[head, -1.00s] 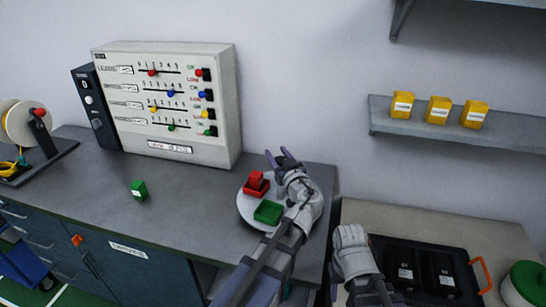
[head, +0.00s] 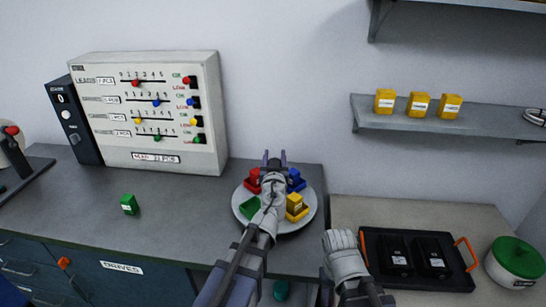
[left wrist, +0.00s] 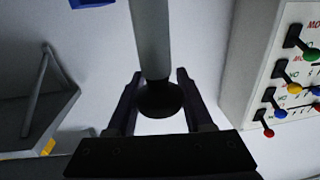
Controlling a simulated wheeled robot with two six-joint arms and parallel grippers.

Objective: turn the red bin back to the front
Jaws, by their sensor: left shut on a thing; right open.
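The round grey turntable (head: 278,226) stands on the bench and carries four coloured bins. The red bin (head: 253,182) is at its back left, and a red block appears to be in it. The green bin (head: 250,208) is at the front left, the yellow bin (head: 296,212) at the front right, the blue bin (head: 296,182) at the back right. My left gripper (head: 274,160) is over the turntable's middle, shut on a dark round knob (left wrist: 160,98) on a grey post (left wrist: 151,40). My arm hides the centre in the head view. My right gripper (head: 340,242) is open, low right of the turntable.
A control panel (head: 150,110) with sliders stands at the bench's back left. A wall shelf (head: 450,122) holds yellow boxes. A black tray (head: 415,275) and a green-lidded pot (head: 515,262) are right.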

